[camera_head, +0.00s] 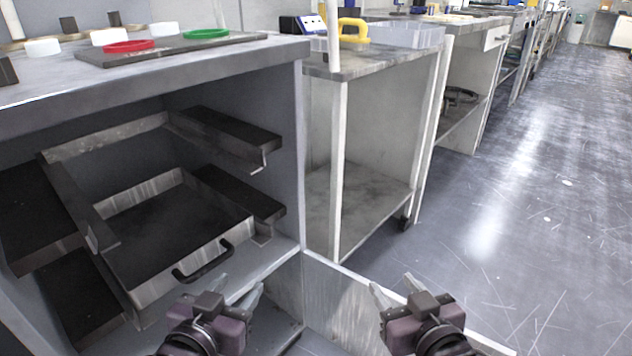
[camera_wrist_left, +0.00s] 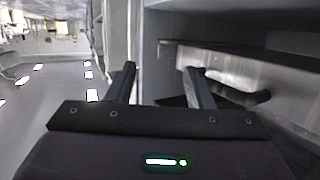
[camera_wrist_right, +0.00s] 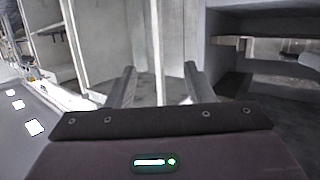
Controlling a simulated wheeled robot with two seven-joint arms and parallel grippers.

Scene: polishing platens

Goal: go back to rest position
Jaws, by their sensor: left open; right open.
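My left gripper (camera_head: 236,287) is open and empty, in front of the grey cabinet at the lower middle of the head view. Its two fingers also show apart in the left wrist view (camera_wrist_left: 160,88). My right gripper (camera_head: 396,288) is open and empty, to the right of the left one, in front of a low pale panel. Its fingers show apart in the right wrist view (camera_wrist_right: 162,88). A metal drawer tray (camera_head: 190,262) with a black handle (camera_head: 205,262) sits in the cabinet, just beyond and left of my left gripper. The left gripper appears apart from the handle.
The grey cabinet (camera_head: 280,150) has open rails inside. On its top lie a red ring (camera_head: 128,46) and a green ring (camera_head: 206,34) on a dark board. An open-shelved bench (camera_head: 385,60) stands to its right. The floor (camera_head: 530,200) on the right is clear.

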